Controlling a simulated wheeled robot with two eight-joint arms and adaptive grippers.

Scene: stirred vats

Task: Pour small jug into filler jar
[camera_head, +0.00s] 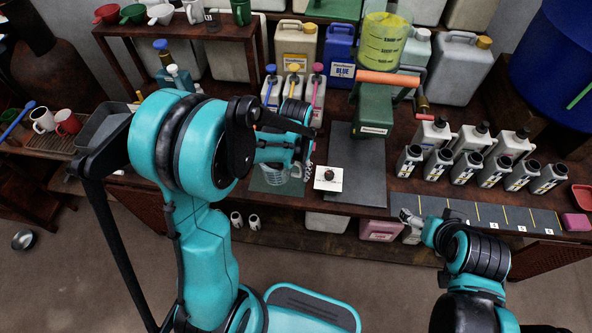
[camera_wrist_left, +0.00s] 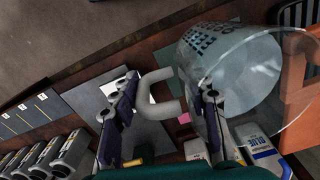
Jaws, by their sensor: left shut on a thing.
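The small jug (camera_head: 274,174) is a clear, greyish vessel with dark markings. My left gripper (camera_head: 301,157) is shut on its handle, and the arm hides part of the jug. In the left wrist view the jug (camera_wrist_left: 232,68) is large at the upper right, and its pale handle (camera_wrist_left: 150,94) lies between the fingers of my left gripper (camera_wrist_left: 165,112). Its contents cannot be made out. The filler jar (camera_head: 384,42) is clear with yellow-green contents, atop a green filler (camera_head: 374,107), behind and right of the gripper. My right gripper (camera_head: 408,217) is near the bench front, its opening unclear.
An orange bar (camera_head: 389,79) crosses the filler just below the jar. A dark mat (camera_head: 357,170) and a white card (camera_head: 328,179) with a small dark item lie in front. Several grey bottles (camera_head: 465,166) stand to the right. Colour-capped bottles (camera_head: 293,88) stand left of the filler.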

